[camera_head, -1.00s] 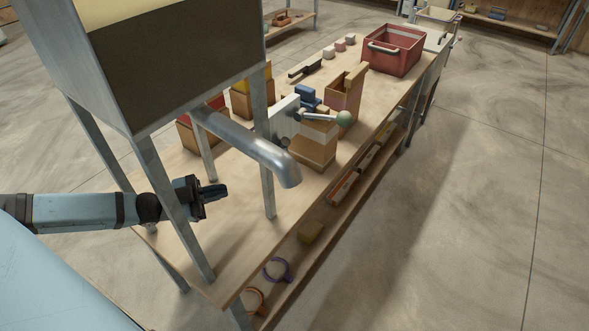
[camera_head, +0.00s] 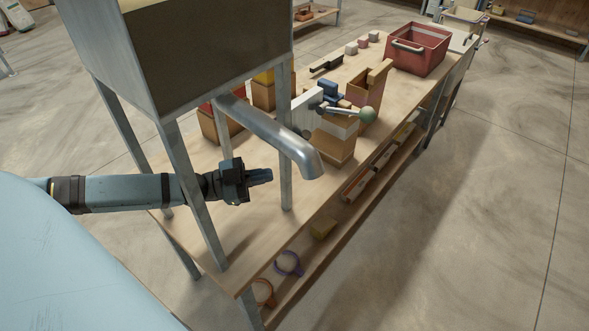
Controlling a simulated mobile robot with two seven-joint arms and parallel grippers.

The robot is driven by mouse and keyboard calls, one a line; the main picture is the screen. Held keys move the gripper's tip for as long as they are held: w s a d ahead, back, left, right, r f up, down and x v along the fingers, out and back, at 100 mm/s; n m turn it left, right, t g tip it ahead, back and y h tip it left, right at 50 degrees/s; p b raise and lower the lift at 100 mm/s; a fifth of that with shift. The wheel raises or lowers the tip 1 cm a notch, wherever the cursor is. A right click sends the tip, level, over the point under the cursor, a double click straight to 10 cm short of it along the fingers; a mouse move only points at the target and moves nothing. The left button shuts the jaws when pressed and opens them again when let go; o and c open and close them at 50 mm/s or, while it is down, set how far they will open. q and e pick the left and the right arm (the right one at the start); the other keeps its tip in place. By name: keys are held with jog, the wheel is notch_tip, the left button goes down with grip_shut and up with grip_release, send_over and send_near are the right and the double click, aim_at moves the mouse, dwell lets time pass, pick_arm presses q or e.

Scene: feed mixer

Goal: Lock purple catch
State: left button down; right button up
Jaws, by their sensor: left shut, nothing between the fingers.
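A purple ring-shaped thing with a short handle (camera_head: 288,263) lies on the shelf below the bench top, near the front end. It is the only clearly purple thing in view, and I cannot tell whether it is the catch. No other catch is clear to me. My left gripper (camera_head: 261,176) is shut and empty. It is above the near part of the bench top, among the hopper stand's legs, left of and a little below the spout's mouth, well apart from the purple thing. My right gripper is not in view.
The grey hopper (camera_head: 205,55) stands on metal legs with a curved metal spout (camera_head: 285,142). Beyond it are a wooden block device with a green-knobbed lever (camera_head: 367,115) and a red crate (camera_head: 418,50). An orange ring (camera_head: 264,292) lies on the shelf. Floor at right is clear.

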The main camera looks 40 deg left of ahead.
pick_arm(q)
jog(key=x, duration=0.7)
jog(key=shift+p, duration=0.35)
jog(key=shift+w+d, duration=0.1)
jog(key=shift+w, duration=0.05)
